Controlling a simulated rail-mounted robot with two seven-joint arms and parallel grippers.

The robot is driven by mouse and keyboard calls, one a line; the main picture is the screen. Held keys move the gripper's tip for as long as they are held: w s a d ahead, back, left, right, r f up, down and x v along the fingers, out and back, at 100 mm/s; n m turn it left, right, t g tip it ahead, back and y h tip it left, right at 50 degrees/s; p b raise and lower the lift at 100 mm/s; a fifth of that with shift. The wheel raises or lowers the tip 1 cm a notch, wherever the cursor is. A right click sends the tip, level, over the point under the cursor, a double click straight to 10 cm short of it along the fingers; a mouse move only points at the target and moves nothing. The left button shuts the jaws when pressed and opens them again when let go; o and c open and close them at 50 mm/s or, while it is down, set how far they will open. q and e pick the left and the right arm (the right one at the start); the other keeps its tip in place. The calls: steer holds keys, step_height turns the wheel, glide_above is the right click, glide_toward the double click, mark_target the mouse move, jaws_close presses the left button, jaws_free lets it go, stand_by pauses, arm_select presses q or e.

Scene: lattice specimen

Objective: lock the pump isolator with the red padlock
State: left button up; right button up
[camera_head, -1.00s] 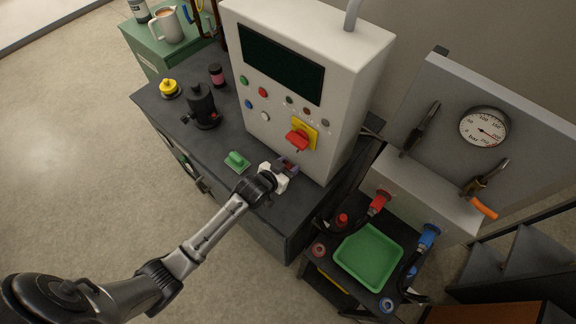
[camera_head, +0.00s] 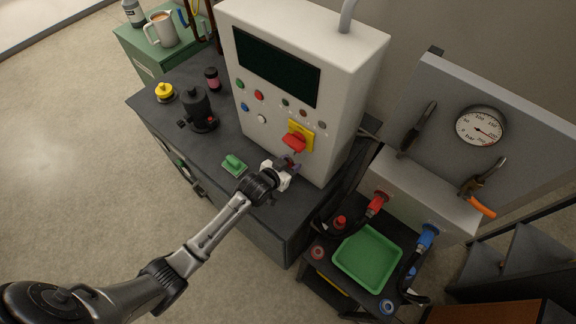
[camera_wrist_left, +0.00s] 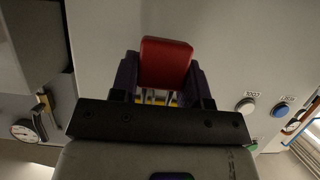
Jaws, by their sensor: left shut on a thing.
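The pump isolator has a red handle (camera_head: 294,142) on a yellow plate (camera_head: 304,131), low on the front of the pale control cabinet. My left gripper (camera_head: 288,167) is just below and in front of the handle in the head view. In the left wrist view its dark purple fingers are shut on the red padlock (camera_wrist_left: 165,62). Metal shackle legs show below the red body, with some yellow behind them. The padlock is hard to make out in the head view. I cannot tell whether the shackle touches or passes through the isolator. My right gripper is not in view.
The control cabinet (camera_head: 275,110) stands on a dark bench (camera_head: 180,137). A green-handled block (camera_head: 234,164), a black device (camera_head: 199,112) and a yellow-topped item (camera_head: 165,92) sit left of the gripper. A green tray (camera_head: 367,258) lies lower right, near red and blue hose couplings.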

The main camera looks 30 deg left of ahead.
arm_select(q)
steer(key=shift+w, duration=0.1)
stand_by(0.3)
steer(key=shift+w+d, duration=0.1)
steer(key=shift+w, duration=0.4)
steer(key=shift+w, duration=0.25)
stand_by(0.7)
steer(key=o, duration=0.8)
steer(key=shift+w, duration=0.15)
steer(key=shift+o, duration=0.8)
steer(key=o, duration=0.5)
steer(key=shift+c, duration=0.2)
